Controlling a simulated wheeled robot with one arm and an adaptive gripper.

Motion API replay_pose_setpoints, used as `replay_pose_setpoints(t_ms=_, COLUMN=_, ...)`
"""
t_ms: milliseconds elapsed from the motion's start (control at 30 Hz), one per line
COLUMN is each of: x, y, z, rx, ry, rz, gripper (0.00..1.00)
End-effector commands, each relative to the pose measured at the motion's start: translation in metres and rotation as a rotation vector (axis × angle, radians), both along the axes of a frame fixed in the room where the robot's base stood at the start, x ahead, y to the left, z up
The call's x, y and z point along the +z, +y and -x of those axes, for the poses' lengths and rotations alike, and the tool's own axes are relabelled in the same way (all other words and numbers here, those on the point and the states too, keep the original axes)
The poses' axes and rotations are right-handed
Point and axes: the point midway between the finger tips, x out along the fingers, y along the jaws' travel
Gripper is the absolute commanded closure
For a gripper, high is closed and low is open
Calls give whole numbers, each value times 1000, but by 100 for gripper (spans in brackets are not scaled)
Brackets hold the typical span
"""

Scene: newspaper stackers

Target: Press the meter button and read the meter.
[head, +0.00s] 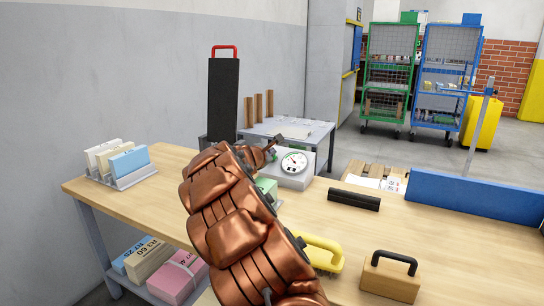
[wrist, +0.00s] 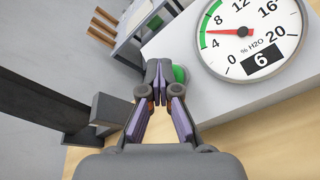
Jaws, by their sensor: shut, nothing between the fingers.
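The meter (head: 293,163) is a pale grey box on the wooden bench with a round white dial. In the wrist view its dial (wrist: 245,38) is marked % H2O from 0 to 20, with a green arc at the low end. The green button (wrist: 180,74) is left of the dial, partly hidden by my fingertips. My gripper (wrist: 163,72) is shut and empty, its tips at the button; I cannot tell whether they touch. It shows in the head view (head: 275,145) beside the meter.
A black upright block with a red handle (head: 223,95) stands left of the meter. A black bar (head: 354,200), a yellow-handled brush (head: 322,252) and a wooden block (head: 392,277) lie to the right. A card rack (head: 128,178) is on the left. Bare bench (head: 440,235) shows at right.

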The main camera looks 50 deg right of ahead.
Motion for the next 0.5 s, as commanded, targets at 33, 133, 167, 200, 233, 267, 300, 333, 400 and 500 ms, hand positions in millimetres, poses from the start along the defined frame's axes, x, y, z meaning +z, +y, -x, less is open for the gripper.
replay_pose_setpoints(t_ms=33, x=3, y=1, z=0, rx=1, ry=1, rz=0, gripper=100)
replay_pose_setpoints(t_ms=133, x=7, y=4, z=1, rx=1, ry=1, rz=0, gripper=100)
replay_pose_setpoints(t_ms=167, x=9, y=4, z=1, rx=1, ry=0, rz=-1, gripper=100)
replay_pose_setpoints(t_ms=200, x=10, y=5, z=1, rx=0, ry=1, rz=-1, gripper=100)
replay_pose_setpoints(t_ms=233, x=11, y=6, z=1, rx=1, ry=0, rz=-1, gripper=100)
replay_pose_setpoints(t_ms=267, x=12, y=6, z=2, rx=0, ry=1, rz=-1, gripper=100)
replay_pose_setpoints(t_ms=300, x=12, y=7, z=2, rx=0, ry=1, rz=-1, gripper=100)
replay_pose_setpoints(t_ms=333, x=13, y=7, z=2, rx=0, ry=1, rz=-1, gripper=100)
replay_pose_setpoints(t_ms=400, x=12, y=7, z=2, rx=0, ry=1, rz=-1, gripper=100)
replay_pose_setpoints(t_ms=500, x=12, y=7, z=2, rx=0, ry=0, rz=0, gripper=100)
